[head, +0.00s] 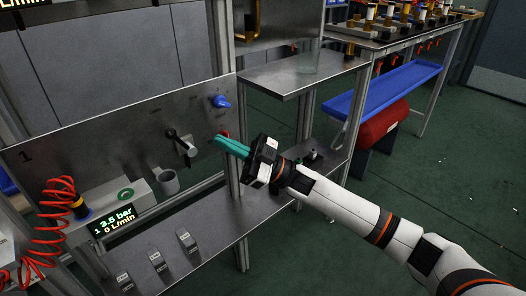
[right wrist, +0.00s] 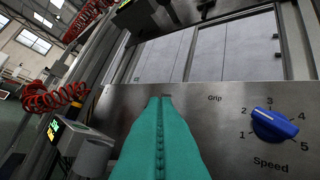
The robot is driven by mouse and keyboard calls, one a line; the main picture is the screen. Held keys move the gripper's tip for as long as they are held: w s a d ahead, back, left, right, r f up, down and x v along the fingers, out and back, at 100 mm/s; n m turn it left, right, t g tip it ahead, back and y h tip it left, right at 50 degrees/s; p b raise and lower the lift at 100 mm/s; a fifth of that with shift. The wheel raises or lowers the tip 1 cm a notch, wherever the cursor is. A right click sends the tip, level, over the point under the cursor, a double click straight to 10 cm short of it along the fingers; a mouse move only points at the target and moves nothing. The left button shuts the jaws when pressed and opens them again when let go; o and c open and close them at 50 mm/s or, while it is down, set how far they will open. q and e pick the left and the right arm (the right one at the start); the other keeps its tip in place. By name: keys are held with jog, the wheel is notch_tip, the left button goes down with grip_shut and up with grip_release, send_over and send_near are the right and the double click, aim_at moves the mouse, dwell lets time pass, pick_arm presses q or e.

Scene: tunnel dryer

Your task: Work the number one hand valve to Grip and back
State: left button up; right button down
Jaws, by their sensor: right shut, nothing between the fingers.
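The steel panel marked 1 (head: 75,150) carries a hand valve (head: 183,146) with a black lever and a pale body. The lever slants up to the left in the head view. My right gripper (head: 219,139) has teal fingers, shut with nothing between them. Its tips are just right of the valve, with a visible gap to the lever in the picture; depth is hard to judge. In the right wrist view the shut fingers (right wrist: 164,105) point at the panel, left of the word Grip, and the valve does not show, perhaps hidden behind them. My left gripper is not in view.
A blue Speed knob (head: 220,101) sits above right of the fingers; it also shows in the wrist view (right wrist: 273,124). A display (head: 113,220) reads 3.5 bar, 0 L/min. A red coiled hose (head: 55,215) hangs left.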

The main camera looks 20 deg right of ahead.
jog(key=v, duration=0.6)
jog(key=shift+d, duration=0.5)
jog(key=shift+w, duration=0.1)
